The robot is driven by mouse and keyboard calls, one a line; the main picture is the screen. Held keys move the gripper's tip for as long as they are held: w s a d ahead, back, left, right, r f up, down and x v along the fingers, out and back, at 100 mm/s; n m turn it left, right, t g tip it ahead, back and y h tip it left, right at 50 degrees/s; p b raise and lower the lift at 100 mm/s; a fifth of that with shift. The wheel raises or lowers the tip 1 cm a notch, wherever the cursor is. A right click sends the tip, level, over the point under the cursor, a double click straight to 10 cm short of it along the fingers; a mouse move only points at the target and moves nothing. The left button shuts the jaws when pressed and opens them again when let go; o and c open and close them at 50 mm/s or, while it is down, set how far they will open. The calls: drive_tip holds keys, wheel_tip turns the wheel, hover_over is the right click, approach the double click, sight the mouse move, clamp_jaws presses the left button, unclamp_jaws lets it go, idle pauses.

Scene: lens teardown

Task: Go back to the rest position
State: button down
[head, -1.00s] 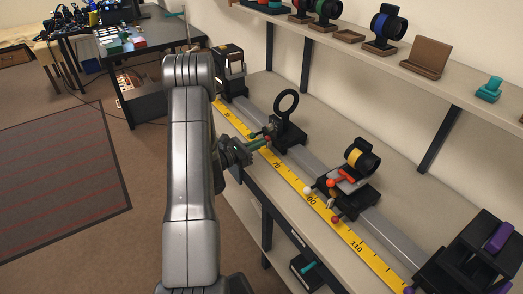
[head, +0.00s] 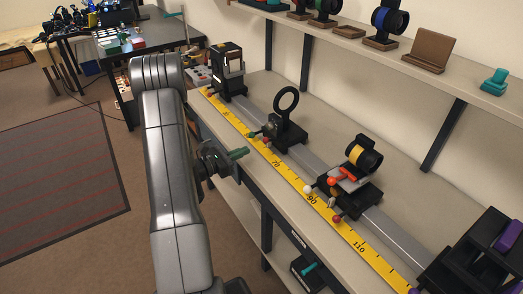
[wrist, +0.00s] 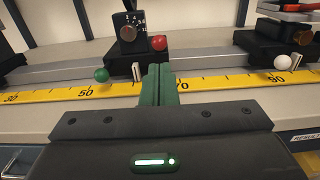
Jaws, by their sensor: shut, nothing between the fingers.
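My gripper (head: 238,154) is shut and empty, its green fingers pressed together. In the head view it is in front of the bench's near edge, left of the yellow ruler (head: 277,165). In the wrist view the closed fingers (wrist: 159,84) point at the ruler between the 50 and 70 marks. Beyond them stands a black carriage (wrist: 140,55) with a red knob (wrist: 158,42) and a green knob (wrist: 101,75). In the head view this carriage carries an upright black ring (head: 286,103). The fingers look apart from it.
A grey rail (head: 315,157) runs along the bench. It also bears a carriage with a yellow-banded lens (head: 361,157) and a black boxy unit (head: 230,72) at the far end. A wall shelf (head: 445,75) holds more lenses. Open floor (head: 120,230) lies left of the bench.

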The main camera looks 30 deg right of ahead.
drive_tip(key=shift+w+d+r+p, duration=0.15)
drive_tip(key=shift+d+p, duration=0.15)
drive_tip(key=shift+d, duration=0.6)
drive_tip(key=shift+d+r+p, duration=0.1)
drive_tip(key=shift+d+p, duration=0.25)
drive_tip(key=shift+d, duration=0.5)
drive_tip(key=shift+w+d+r+p, duration=0.15)
drive_tip(key=shift+d+p, duration=0.15)
drive_tip(key=shift+d, duration=0.6)
